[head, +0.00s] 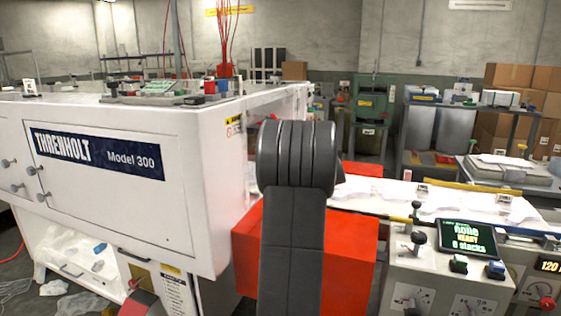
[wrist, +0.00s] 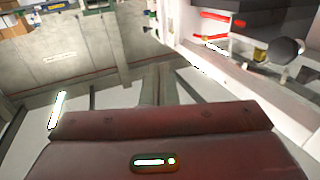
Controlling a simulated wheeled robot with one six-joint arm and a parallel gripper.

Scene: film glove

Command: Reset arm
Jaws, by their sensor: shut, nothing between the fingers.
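My grey arm (head: 296,200) stands folded up in the middle of the head view, in front of a red-orange box-shaped machine part. Its end is hidden there behind my own links. In the wrist view my gripper (wrist: 160,118) shows as a dark red body across the bottom, with a small lit green-and-white indicator on it. It is shut, with nothing held in front of it.
A white Threnholt Model 300 machine (head: 110,175) fills the left. The red-orange part (head: 352,262) lies close behind my arm. A control panel with a green-lit screen (head: 467,237) and a white-covered conveyor (head: 440,197) are at right. Cardboard boxes (head: 510,75) stand behind.

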